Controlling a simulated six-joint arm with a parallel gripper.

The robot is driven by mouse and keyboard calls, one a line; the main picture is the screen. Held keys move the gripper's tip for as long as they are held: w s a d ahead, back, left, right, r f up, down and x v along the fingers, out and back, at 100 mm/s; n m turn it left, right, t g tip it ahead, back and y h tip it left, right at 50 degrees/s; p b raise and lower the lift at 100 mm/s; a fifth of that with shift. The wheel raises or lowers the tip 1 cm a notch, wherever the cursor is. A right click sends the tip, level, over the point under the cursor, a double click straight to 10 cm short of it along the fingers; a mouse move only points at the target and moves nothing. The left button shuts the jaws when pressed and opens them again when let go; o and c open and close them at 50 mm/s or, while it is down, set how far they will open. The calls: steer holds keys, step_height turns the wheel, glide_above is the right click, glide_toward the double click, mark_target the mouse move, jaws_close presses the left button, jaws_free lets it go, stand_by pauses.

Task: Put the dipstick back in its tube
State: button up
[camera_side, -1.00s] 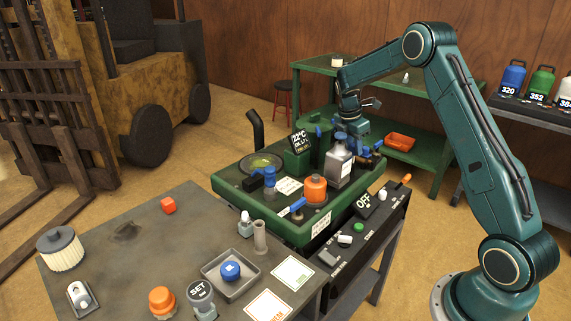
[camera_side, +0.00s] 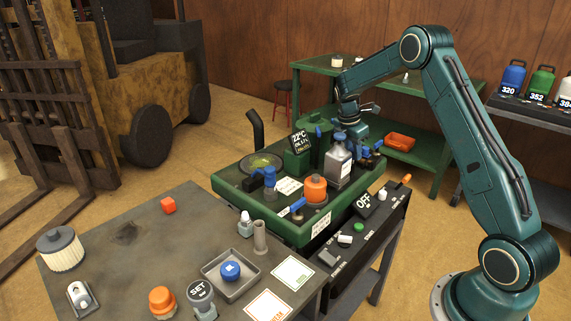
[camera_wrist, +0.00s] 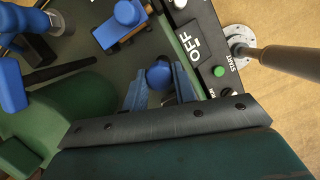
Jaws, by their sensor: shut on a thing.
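My gripper (camera_wrist: 160,92) is at the back right end of the green mower deck (camera_side: 228,192). In the wrist view its two blue fingers stand on either side of a round blue knob (camera_wrist: 158,74), which appears to be the dipstick's handle. The dipstick's shaft is hidden below the knob. In the side view the fingers are small and partly hidden behind a grey bottle (camera_side: 338,166) with a blue cap. I cannot make out the tube's mouth, nor whether the shaft is in it.
A brown block with a blue top (camera_wrist: 122,28) is close to my gripper. The OFF panel (camera_side: 364,203) runs along the deck's right side. An orange cap (camera_side: 315,187) and a green upright housing (camera_side: 297,160) stand on the deck. The grey table (camera_side: 110,275) is in front.

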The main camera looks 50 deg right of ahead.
steer(key=shift+f, duration=0.85)
steer(key=o, duration=1)
steer(key=shift+o, duration=0.2)
steer(key=shift+a, duration=0.1)
steer(key=shift+r, duration=4.1)
steer(key=shift+s+r, duration=0.1)
steer(key=shift+s, duration=0.05)
steer(key=s+a+r, duration=0.4)
steer(key=s+r, duration=0.2)
steer(key=r, duration=0.3)
steer(key=shift+s, duration=0.2)
steer(key=shift+a+r, duration=0.1)
stand_by(0.4)
